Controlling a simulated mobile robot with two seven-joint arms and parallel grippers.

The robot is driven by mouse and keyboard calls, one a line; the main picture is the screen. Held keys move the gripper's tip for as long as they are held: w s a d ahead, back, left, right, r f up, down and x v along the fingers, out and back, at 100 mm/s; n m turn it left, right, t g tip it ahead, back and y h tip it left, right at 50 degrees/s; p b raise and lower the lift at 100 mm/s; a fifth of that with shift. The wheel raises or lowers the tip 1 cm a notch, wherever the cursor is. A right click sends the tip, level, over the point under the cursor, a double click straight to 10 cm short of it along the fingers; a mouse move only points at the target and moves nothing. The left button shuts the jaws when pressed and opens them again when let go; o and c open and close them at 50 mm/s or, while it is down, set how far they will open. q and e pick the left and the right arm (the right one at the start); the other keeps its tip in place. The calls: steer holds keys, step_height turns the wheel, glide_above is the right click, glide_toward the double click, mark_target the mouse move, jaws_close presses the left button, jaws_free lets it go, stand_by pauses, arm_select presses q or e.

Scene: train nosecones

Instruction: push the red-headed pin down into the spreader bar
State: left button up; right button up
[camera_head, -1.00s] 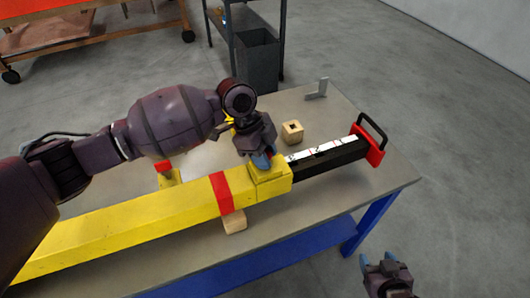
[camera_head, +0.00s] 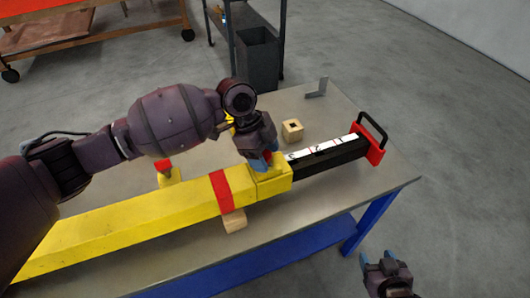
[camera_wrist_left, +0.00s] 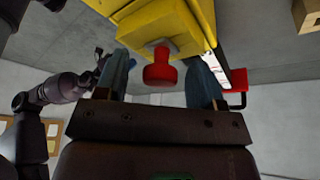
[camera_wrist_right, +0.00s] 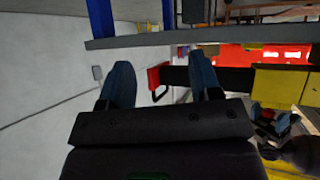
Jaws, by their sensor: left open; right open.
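The yellow spreader bar (camera_head: 130,222) lies across the table, with a red band and a black inner bar (camera_head: 330,160) extending from its right end. In the left wrist view, the red-headed pin (camera_wrist_left: 159,70) stands in the yellow end collar (camera_wrist_left: 165,22); a short grey part shows below its head. My left gripper (camera_head: 262,165) is over this collar in the head view. Its blue fingers are open on either side of the red head, with visible gaps. How deep the pin sits is unclear. My right gripper (camera_head: 378,258) is open and empty, off the table's front right side.
A red-topped yellow piece (camera_head: 168,176) stands behind the bar. A wooden block with a hole (camera_head: 292,131) and a grey angle bracket (camera_head: 317,88) are on the table (camera_head: 345,105). A red end plate (camera_head: 371,148) with a black handle ends the bar.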

arm_select(q)
steer(key=v, duration=1.1)
steer(key=shift+f, duration=0.1)
